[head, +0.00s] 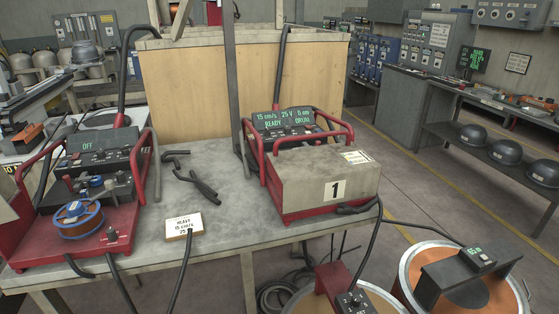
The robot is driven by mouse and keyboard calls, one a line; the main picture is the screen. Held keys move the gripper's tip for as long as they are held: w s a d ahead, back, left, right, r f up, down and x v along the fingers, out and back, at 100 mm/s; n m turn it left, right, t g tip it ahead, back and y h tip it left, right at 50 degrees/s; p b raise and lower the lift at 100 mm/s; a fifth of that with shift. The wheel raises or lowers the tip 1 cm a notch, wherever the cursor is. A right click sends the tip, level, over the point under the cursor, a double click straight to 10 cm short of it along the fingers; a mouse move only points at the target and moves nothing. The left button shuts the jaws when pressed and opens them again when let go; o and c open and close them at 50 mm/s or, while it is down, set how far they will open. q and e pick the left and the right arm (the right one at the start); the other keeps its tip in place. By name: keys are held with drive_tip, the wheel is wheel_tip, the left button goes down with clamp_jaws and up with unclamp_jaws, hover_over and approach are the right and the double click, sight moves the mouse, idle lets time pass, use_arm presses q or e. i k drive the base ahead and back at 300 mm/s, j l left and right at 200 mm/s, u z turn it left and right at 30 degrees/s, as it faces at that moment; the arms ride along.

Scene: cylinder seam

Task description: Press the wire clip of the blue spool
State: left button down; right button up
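The blue spool (84,226) sits on the red base of the left machine (120,222), at the left of the bench. It has a blue top and copper-coloured windings. A small part on top of the spool could be its clip, but it is too small to tell. A dark mechanism with a small blue part (95,181) stands just behind the spool. The display of this machine (88,146) reads OFF. Neither of my grippers shows in the head view.
A second red-framed machine with a grey box marked 1 (322,182) stands on the right of the bench (220,240); its display reads READY. A card (183,225) and black hooked tools (197,185) lie between. Cables hang over the front edge. Copper-coloured drums (459,275) stand lower right.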

sight(68, 221)
drive_tip(key=u, duration=1.45)
